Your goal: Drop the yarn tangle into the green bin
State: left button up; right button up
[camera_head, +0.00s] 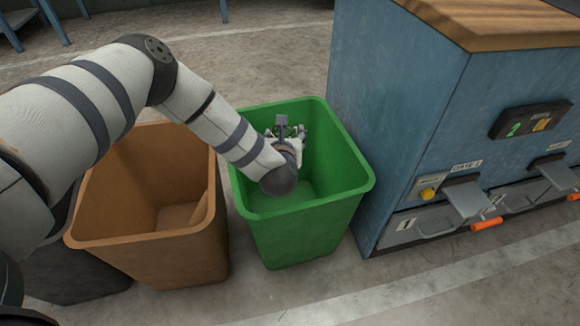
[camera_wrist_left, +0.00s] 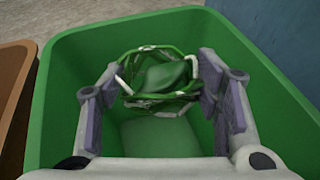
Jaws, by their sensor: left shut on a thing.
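The green bin (camera_head: 305,232) stands open beside the blue cabinet in the head view. My left arm reaches over it, and my left gripper (camera_head: 284,132) is over the bin's opening, pointing into it. In the left wrist view my left gripper (camera_wrist_left: 162,84) is shut on the yarn tangle (camera_wrist_left: 160,98), a loose ring of green and whitish strands. The tangle sits between the fingers, with the inside of the green bin (camera_wrist_left: 60,100) behind and below it. In the head view I cannot make out the tangle. My right gripper is not in view.
An orange-brown bin (camera_head: 165,248) stands to the left of the green one, and a dark bin (camera_head: 75,275) is further left, partly under my arm. The blue cabinet (camera_head: 400,110), with a wooden top and handled drawers, stands close on the right.

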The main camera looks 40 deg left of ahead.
pick_arm(q)
notch_tip(320, 180, down, 4)
jog(key=shift+r+b, duration=0.2)
jog(key=shift+b, duration=0.7)
jog(key=shift+r, duration=0.15)
jog(key=o, duration=1.1)
jog(key=v, duration=1.2)
jog(key=shift+a+r, duration=0.1)
jog(key=shift+r, duration=0.05)
